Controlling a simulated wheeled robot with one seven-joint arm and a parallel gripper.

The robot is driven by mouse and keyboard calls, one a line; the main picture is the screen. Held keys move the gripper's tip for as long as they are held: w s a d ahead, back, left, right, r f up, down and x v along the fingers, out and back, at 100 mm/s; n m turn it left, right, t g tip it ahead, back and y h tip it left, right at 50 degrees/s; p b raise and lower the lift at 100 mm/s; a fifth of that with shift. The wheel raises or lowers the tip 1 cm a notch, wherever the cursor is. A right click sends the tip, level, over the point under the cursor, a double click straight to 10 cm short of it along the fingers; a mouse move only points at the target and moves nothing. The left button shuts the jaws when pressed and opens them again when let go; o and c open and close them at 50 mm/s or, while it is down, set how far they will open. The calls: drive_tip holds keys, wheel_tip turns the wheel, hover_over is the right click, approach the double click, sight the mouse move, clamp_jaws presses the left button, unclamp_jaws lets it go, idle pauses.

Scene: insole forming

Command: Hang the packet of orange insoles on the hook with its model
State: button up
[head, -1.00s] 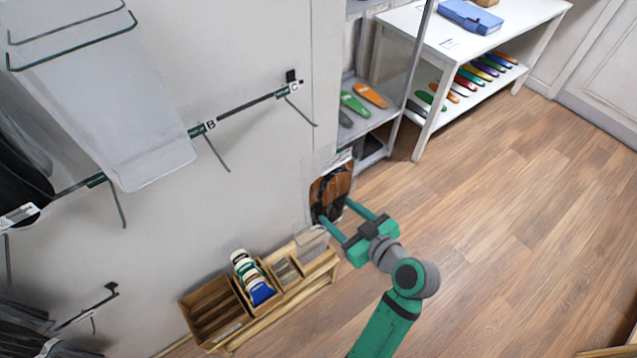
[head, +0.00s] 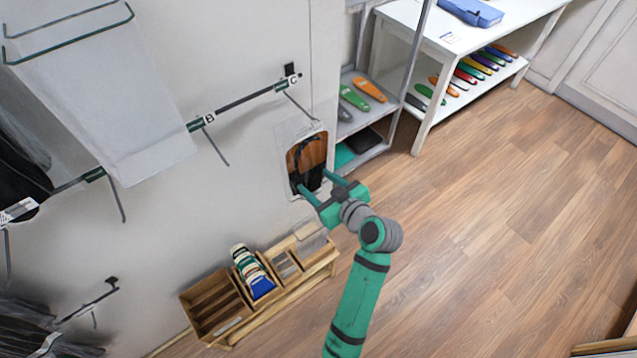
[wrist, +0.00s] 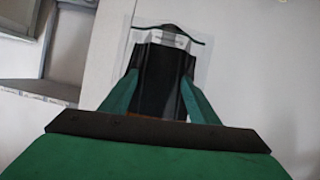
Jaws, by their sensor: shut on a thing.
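My gripper (head: 318,184) is shut on a clear packet (head: 307,153) with orange and black insoles in it. The packet is upright in front of the white wall, below the hook marked C (head: 301,106). In the wrist view the packet (wrist: 160,75) shows its black side between my green fingers, with a clear top and a pale label. The hook marked B (head: 215,146) sticks out from the wall to the left. Hook C and the packet are apart. Any model print on the packet is too small to read.
A wooden organiser (head: 213,305) with coloured cards stands below at the wall. A grey shelf unit (head: 372,125) with green and orange insoles is close to the right of the packet. A white table (head: 425,58) stands behind it. The wood floor at right is clear.

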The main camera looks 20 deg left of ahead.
drive_tip(key=shift+f, duration=0.25)
drive_tip(key=o, duration=1.1)
